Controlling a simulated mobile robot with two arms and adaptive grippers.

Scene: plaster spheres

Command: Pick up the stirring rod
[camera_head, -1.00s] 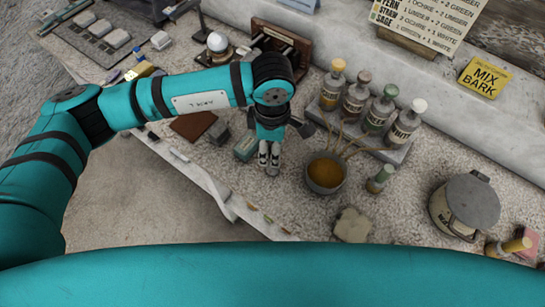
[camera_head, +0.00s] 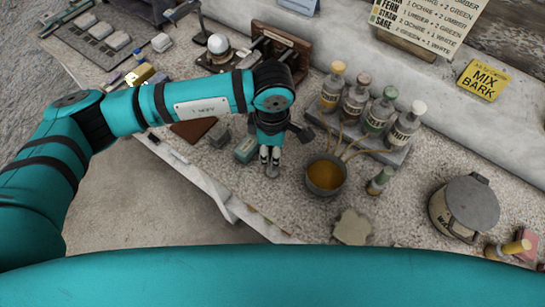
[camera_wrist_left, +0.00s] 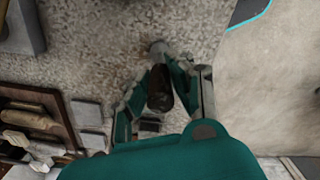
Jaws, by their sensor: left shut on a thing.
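My left gripper (camera_head: 270,158) points down over the worktop, left of the bowl of ochre liquid (camera_head: 325,174). In the left wrist view its fingers (camera_wrist_left: 160,95) are closed around a dark, rod-like thing (camera_wrist_left: 160,90) with a pale grey end. I take this for the stirring rod, seen almost end on. In the head view only a small grey end (camera_head: 271,172) shows below the fingertips. I cannot tell whether it touches the worktop. My right gripper is in neither view.
Several stoppered bottles (camera_head: 376,112) stand in a rack behind the bowl, with thin tan sticks nearby. A small teal box (camera_head: 246,149) lies close left of the gripper.

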